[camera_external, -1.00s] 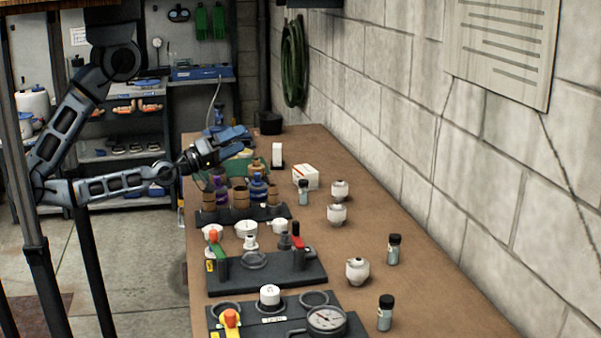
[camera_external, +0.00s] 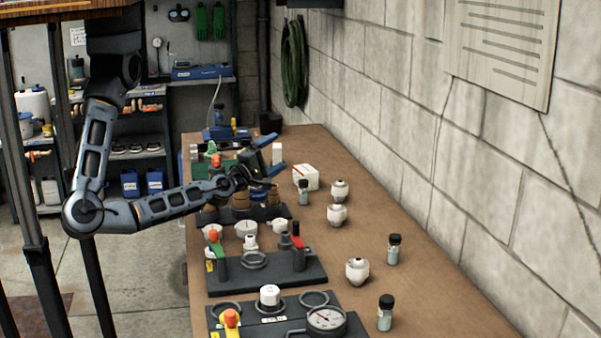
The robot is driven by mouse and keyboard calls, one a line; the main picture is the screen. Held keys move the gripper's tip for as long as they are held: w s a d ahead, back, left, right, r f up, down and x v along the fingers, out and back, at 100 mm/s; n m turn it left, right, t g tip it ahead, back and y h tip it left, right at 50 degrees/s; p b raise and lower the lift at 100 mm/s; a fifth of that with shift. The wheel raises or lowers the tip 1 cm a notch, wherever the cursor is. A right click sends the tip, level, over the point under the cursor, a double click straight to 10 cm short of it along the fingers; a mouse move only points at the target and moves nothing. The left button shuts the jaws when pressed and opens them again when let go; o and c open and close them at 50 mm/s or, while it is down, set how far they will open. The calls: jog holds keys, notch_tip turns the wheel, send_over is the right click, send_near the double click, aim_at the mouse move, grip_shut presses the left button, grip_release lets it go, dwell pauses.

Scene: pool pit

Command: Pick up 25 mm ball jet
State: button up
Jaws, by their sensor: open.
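Several white, rounded fittings that look like ball jets stand on the brown workbench (camera_external: 420,300): one at the back (camera_external: 340,190), one just in front of it (camera_external: 337,215), and one nearer (camera_external: 357,271). I cannot read sizes, so I cannot tell which is the 25 mm one. My gripper (camera_external: 279,162) is open with its blue fingers pointing right. It is above the rear black rack, left of the white box and the two back fittings. It appears empty and touches none of the fittings.
A white box (camera_external: 306,177) and a small dark-capped vial (camera_external: 304,192) stand right of my gripper. Dark-capped vials (camera_external: 394,249) (camera_external: 385,313) stand nearer. Black valve and gauge stands (camera_external: 265,272) (camera_external: 325,322) fill the left. A block wall borders the right.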

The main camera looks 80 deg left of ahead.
jog(key=w+f+n+g+b, duration=0.2)
jog(key=w+f+n+g, duration=0.2)
jog(key=f+n, duration=0.35)
jog(key=n+g+b, duration=0.3)
jog(key=n+g, duration=0.3)
jog(key=n, duration=0.8)
send_over(339, 186)
jog(key=d, duration=0.1)
jog(key=shift+s+f, duration=0.3)
jog(key=shift+f, duration=0.6)
notch_tip(339, 186, down, 6)
jog(key=shift+f+p, duration=0.15)
jog(key=shift+p, duration=0.15)
jog(key=x, duration=0.5)
jog(key=shift+f+p, duration=0.2)
jog(key=shift+p, duration=0.1)
